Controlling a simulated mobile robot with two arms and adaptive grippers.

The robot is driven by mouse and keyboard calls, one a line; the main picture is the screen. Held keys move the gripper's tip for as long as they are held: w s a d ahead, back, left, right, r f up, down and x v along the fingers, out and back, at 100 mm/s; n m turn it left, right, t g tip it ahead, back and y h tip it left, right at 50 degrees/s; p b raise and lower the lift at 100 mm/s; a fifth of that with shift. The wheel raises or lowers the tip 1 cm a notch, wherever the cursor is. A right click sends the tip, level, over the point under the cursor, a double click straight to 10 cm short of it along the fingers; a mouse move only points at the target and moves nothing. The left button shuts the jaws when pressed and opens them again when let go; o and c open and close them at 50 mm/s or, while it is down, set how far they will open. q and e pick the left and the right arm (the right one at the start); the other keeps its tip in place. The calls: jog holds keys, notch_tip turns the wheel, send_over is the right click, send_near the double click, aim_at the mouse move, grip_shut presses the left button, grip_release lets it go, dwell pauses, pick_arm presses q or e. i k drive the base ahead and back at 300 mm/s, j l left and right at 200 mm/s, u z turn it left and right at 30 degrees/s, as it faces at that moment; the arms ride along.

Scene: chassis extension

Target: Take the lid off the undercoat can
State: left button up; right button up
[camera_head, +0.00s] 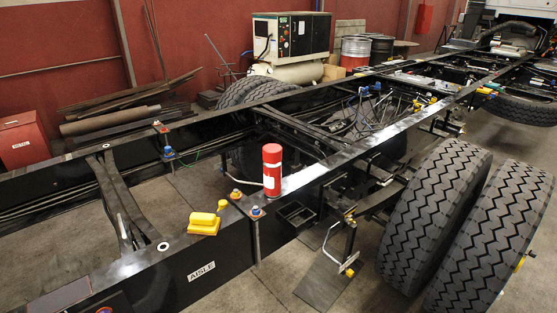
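A red can (272,181) with a white label band stands upright on the near black chassis rail, at the middle of the view. It looks like the undercoat can. Its red top (272,150) sits on the can and looks like the lid; the seam is too small to make out. Neither of my grippers shows in the head view, and nothing touches the can.
A yellow tool (204,222) lies on the rail left of the can. Bolts with blue and orange parts (257,211) stand between them. Large tyres (435,215) are at the right. A crossmember (120,205) spans the frame at left. The rail near the can is mostly clear.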

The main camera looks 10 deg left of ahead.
aim_at(273, 152)
jog(key=i+l+u, duration=0.55)
jog(key=l, duration=0.35)
jog(key=i, duration=0.1)
